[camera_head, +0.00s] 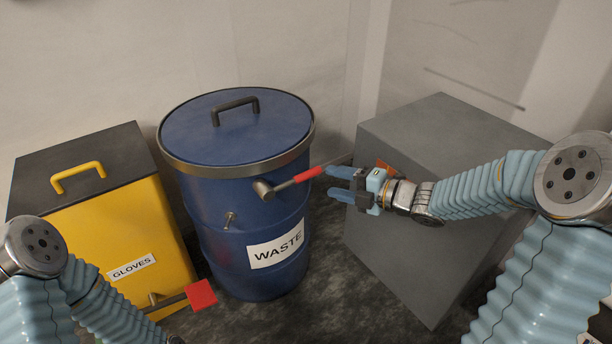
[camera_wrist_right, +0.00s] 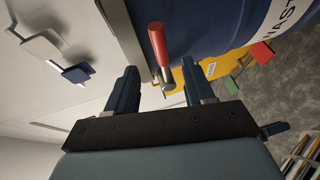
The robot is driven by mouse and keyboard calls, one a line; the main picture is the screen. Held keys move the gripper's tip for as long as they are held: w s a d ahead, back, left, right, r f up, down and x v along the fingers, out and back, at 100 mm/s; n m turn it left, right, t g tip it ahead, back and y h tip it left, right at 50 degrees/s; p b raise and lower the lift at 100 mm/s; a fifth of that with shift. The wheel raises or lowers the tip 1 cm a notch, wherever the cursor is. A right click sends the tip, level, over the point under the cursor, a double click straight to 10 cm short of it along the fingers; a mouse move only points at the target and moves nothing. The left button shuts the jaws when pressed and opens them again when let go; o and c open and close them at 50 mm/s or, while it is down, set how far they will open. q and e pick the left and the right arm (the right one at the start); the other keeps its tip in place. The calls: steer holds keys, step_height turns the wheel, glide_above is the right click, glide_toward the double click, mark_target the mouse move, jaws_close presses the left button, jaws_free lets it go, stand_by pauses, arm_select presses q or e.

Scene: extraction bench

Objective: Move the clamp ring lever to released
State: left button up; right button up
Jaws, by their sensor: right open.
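The clamp ring lever has a red handle (camera_head: 308,175) on a grey arm. It sticks out to the right and slightly up from a round pivot (camera_head: 264,190) on the metal clamp ring (camera_head: 240,168) of the blue waste drum (camera_head: 215,215). My right gripper (camera_head: 331,182) is open and empty, with its blue fingers pointing left, just right of the handle's tip. In the right wrist view the red handle (camera_wrist_right: 157,45) shows between and beyond the two fingers (camera_wrist_right: 160,78). I cannot tell whether a finger touches it. My left gripper is not in view.
A yellow gloves bin (camera_head: 115,240) with a black lid stands left of the drum. A red paddle (camera_head: 201,295) on a bar sticks out low in front of it. A grey cabinet (camera_head: 400,240) stands right of the drum, under my right arm. A wall is behind.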

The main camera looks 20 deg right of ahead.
mark_target(311, 177)
steer(key=x, duration=0.9)
steer(key=shift+f, duration=0.1)
steer(key=shift+c, duration=0.3)
jaws_close()
